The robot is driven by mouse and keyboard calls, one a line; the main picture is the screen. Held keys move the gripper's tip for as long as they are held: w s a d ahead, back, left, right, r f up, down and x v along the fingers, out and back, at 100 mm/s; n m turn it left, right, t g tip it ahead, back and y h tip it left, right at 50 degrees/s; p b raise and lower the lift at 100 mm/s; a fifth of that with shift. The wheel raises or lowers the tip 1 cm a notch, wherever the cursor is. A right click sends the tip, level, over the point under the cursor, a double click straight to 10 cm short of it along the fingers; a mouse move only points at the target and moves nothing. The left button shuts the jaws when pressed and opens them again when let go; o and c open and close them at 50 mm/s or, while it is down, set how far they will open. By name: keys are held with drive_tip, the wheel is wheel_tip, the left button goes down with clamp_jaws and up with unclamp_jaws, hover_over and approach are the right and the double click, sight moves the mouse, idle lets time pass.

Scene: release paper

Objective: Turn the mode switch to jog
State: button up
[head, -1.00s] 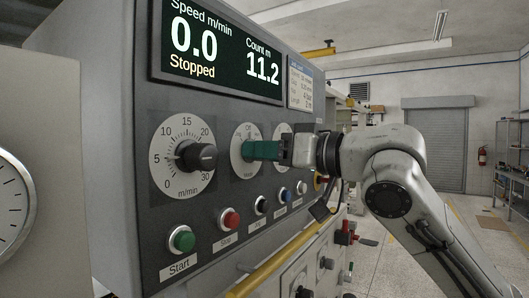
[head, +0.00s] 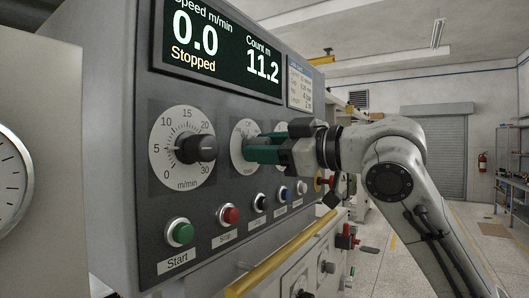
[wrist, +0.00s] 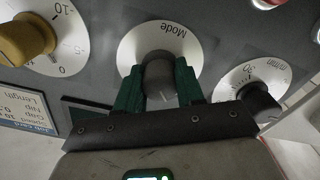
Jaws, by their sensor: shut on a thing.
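The mode switch is a dark knob (wrist: 158,72) on a round white dial (wrist: 128,50) marked "Mode", which appears upside down in the wrist view. In the head view the dial (head: 239,160) is partly hidden behind the fingers. My gripper (wrist: 160,85) has its two green fingers on either side of the knob and is shut on it. In the head view my gripper (head: 258,150) reaches the panel from the right. The position labels and the knob's pointer are too hidden to read, so I cannot tell which mode is set.
A speed knob (head: 203,148) sits left of the mode dial. A yellow knob (wrist: 28,40) is on its other side. Start (head: 180,233) and other push buttons line the panel below. The display (head: 222,50) reads 0.0, "Stopped". A yellow rail (head: 285,262) runs underneath.

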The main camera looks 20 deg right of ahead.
drive_tip(key=shift+n, duration=0.7)
drive_tip(key=o, duration=1)
drive_tip(key=shift+o, duration=0.2)
drive_tip(key=shift+s+d, duration=0.1)
drive_tip(key=shift+s, duration=0.05)
drive_tip(key=b+v, duration=0.2)
drive_tip(key=v, duration=0.8)
drive_tip(key=shift+s+b, duration=0.2)
drive_tip(key=shift+b, duration=0.2)
drive_tip(key=shift+d, duration=0.1)
drive_tip(key=shift+f, duration=0.1)
